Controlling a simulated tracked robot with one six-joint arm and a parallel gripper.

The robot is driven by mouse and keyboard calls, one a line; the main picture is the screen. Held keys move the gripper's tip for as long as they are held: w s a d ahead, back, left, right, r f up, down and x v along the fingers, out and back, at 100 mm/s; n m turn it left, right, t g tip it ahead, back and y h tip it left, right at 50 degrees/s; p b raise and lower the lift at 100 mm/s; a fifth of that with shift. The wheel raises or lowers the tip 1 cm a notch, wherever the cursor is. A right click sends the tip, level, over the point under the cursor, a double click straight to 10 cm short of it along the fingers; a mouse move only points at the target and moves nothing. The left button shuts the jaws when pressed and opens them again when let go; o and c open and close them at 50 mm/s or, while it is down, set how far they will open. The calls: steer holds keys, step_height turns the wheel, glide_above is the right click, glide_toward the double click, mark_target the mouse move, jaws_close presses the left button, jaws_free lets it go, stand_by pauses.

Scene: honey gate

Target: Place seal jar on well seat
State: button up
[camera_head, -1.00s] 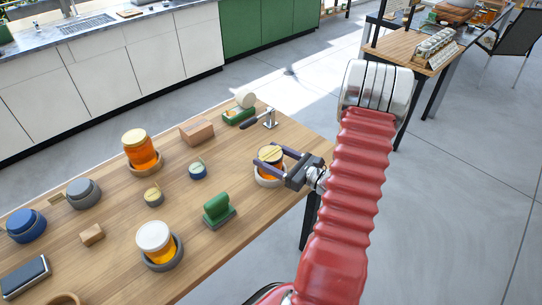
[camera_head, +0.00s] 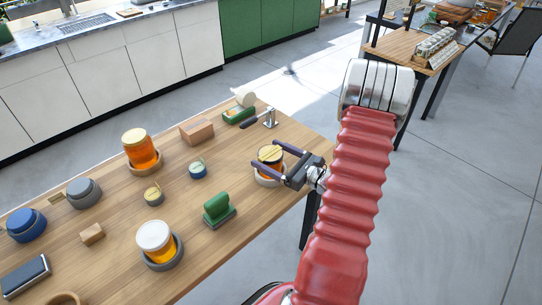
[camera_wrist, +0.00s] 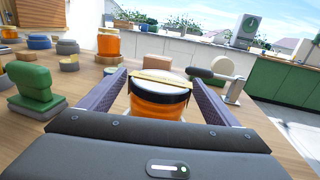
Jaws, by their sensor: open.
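The jar between my fingers, which I take for the seal jar (camera_head: 270,156), holds amber honey and has a dark-rimmed lid with a pale bar across it. It stands upright in a pale round seat (camera_head: 264,183), apparently the well seat, near the table's right end. My gripper (camera_head: 268,156) is open, with one finger on each side of the jar. In the wrist view the same jar (camera_wrist: 160,103) sits between the spread fingers, with a visible gap on each side. The jar's base is partly hidden by the gripper body and the seat's rim.
A green block on a base (camera_head: 217,207) stands nearby at the front. Two other honey jars, one gold-lidded (camera_head: 140,150) and one white-lidded (camera_head: 155,240), stand in rings to the left. A metal post with a dark handle (camera_head: 270,118) is behind the held-around jar.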

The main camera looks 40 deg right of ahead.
steer(key=v, duration=1.2)
stand_by(0.8)
steer(key=shift+a+f+g, duration=0.2)
steer(key=shift+f+g, duration=0.1)
steer(key=shift+f, duration=0.05)
steer(key=s+a+f+n+g+y, duration=0.1)
steer(key=s+a+n+g+y, duration=0.2)
steer(key=a+n+g, duration=0.3)
steer(key=s+a+f+n+g+y, duration=0.1)
steer(key=s+a+n+g+y, duration=0.1)
steer(key=a+n+g, duration=0.45)
steer(key=a+r+n+t+h, duration=0.1)
steer(key=a+r+n+h, duration=0.8)
steer(key=a+r+n, duration=1.2)
steer(key=shift+w+r, duration=0.2)
steer(key=shift+r, duration=0.1)
